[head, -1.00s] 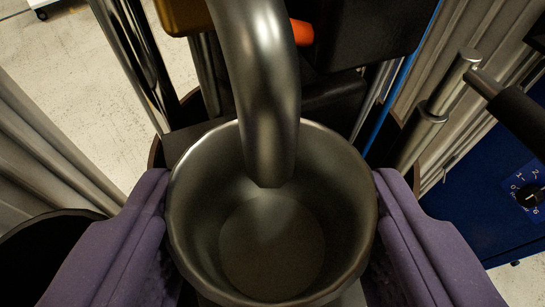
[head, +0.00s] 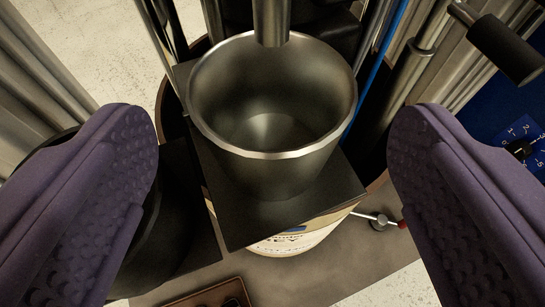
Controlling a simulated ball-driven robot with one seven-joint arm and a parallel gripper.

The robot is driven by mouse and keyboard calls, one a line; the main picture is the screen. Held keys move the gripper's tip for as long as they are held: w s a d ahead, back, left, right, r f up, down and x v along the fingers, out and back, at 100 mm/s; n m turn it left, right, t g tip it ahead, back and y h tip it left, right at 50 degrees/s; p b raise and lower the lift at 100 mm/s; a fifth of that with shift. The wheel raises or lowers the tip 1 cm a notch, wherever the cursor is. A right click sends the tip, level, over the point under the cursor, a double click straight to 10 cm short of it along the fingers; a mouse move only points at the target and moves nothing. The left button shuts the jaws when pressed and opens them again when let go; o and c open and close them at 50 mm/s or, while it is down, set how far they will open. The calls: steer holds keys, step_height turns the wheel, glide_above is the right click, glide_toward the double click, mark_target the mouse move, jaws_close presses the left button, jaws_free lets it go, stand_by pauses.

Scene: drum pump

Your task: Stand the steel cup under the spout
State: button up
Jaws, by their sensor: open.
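The steel cup (head: 272,170) stands upright on a dark square plate (head: 240,226) in the head view, and it looks empty. The steel spout (head: 271,20) comes down from the top edge, and its lower end overlaps the cup's far rim in the picture. My gripper (head: 272,165) is open, with its two purple fingers wide apart at left and right. Neither finger touches the cup. The cup's underside is hidden.
A labelled drum (head: 300,240) shows below the plate. A dark round container (head: 60,145) is partly hidden behind the left finger. A black-handled lever (head: 505,48) and a blue panel with a dial (head: 518,148) are at right. A brown tray (head: 215,293) lies at the bottom.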

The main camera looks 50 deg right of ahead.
steer(key=p+v, duration=0.6)
steer(key=v, duration=0.3)
steer(key=shift+a, duration=0.15)
steer(key=shift+s, duration=0.15)
